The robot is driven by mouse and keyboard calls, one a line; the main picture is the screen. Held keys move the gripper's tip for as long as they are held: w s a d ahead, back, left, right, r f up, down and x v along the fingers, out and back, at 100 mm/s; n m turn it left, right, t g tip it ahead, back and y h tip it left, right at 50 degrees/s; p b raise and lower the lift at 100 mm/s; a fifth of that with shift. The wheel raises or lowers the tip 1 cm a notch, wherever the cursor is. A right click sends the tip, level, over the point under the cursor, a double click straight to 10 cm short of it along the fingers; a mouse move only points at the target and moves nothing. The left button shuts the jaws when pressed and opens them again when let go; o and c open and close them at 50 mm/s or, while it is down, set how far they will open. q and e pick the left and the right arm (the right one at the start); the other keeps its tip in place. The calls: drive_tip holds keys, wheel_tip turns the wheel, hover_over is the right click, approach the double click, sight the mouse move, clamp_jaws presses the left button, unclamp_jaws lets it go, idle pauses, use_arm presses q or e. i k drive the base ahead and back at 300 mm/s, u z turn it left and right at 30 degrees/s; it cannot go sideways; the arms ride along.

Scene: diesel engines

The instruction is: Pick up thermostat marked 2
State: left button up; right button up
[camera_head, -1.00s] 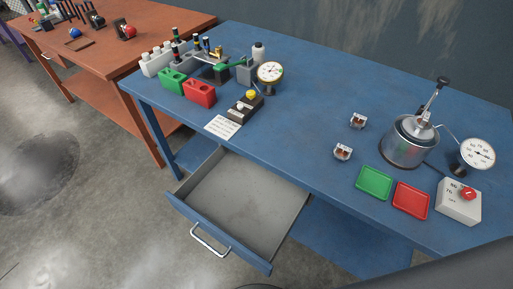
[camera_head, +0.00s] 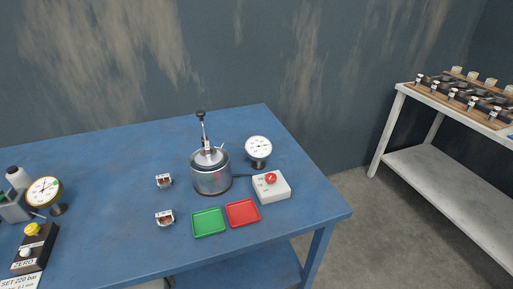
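Two small thermostats with white labels lie on the blue table, left of the metal pot. One thermostat (camera_head: 164,181) is farther back. The other thermostat (camera_head: 165,218) is nearer the front, left of the green tray. The marks on their labels are too small to read, so I cannot tell which is marked 2. Neither of my grippers shows in the view.
A metal pot (camera_head: 211,178) with an upright handle stands beside a dial gauge (camera_head: 258,148) and a white box with red knob (camera_head: 271,188). A green tray (camera_head: 208,223) and red tray (camera_head: 243,212) lie in front. A white shelf table (camera_head: 450,112) stands right.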

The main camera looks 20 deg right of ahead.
sight(208, 151)
drive_tip(key=z, duration=0.4)
drive_tip(key=k, duration=0.4)
drive_tip(key=z, duration=1.05)
drive_tip(key=k, duration=1)
drive_tip(key=z, duration=0.65)
drive_tip(key=i, duration=1.65)
drive_tip(key=u, duration=1.4)
drive_tip(key=i, duration=0.6)
drive_tip(key=u, duration=0.7)
